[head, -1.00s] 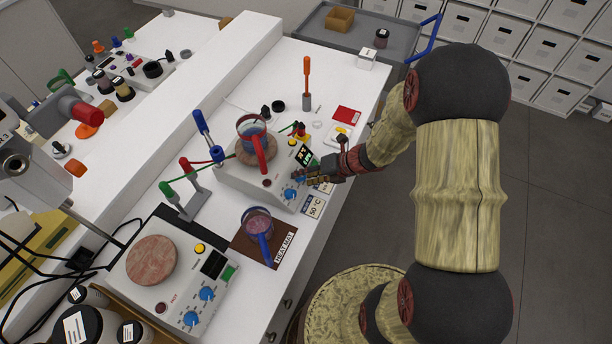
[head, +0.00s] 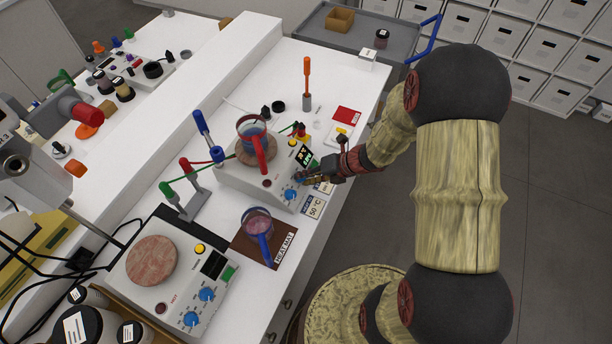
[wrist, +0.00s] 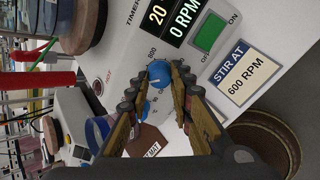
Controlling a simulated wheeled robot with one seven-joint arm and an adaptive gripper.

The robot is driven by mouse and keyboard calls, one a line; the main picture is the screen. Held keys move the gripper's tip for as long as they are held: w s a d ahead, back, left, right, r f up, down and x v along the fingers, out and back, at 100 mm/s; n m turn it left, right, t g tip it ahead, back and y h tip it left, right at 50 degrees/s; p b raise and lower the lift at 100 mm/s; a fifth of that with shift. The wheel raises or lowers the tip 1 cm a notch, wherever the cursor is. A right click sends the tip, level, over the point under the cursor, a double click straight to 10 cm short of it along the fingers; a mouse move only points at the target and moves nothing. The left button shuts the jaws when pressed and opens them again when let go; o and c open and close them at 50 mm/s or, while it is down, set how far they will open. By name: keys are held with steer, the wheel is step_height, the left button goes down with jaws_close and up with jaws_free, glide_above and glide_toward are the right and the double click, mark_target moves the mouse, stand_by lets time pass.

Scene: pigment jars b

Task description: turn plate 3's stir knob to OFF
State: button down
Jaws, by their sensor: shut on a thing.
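My gripper (wrist: 155,85) is shut on a blue knob (wrist: 158,69) on the white front panel of a hotplate (head: 231,174). The dial around the knob has printed numbers, and a display beside it (wrist: 172,16) reads 20 and 0 RPM. A second blue knob (head: 289,194) is on the same panel, apart from my fingers. In the head view my gripper (head: 304,180) is at the panel's right end and hides most of the held knob. I cannot read a plate number.
A beaker with a red handle (head: 252,130) stands on this hotplate. A beaker with a blue handle (head: 257,224) stands on the heat mat (head: 277,257). A second hotplate (head: 205,319) is nearer. A "STIR AT 600 RPM" card (wrist: 242,77) lies beside my gripper.

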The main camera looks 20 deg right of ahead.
steer(key=n+b, duration=0.2)
steer(key=n, duration=0.2)
steer(key=shift+f+n+b, duration=0.1)
steer(key=shift+n+b, duration=0.25)
steer(key=shift+n, duration=0.05)
steer(key=n+b, duration=0.2)
steer(key=n, duration=0.1)
steer(key=shift+n+h+b, duration=0.3)
steer(key=shift+b, duration=0.1)
steer(key=n+b, duration=0.5)
steer(key=shift+f, duration=0.1)
steer(key=shift+n+t+h+b, duration=0.3)
steer(key=shift+n+b, duration=0.85)
steer(key=shift+n, duration=0.05)
steer(key=shift+r+n, duration=0.2)
steer(key=shift+n, duration=0.1)
steer(key=c, duration=1.6)
jaws_free()
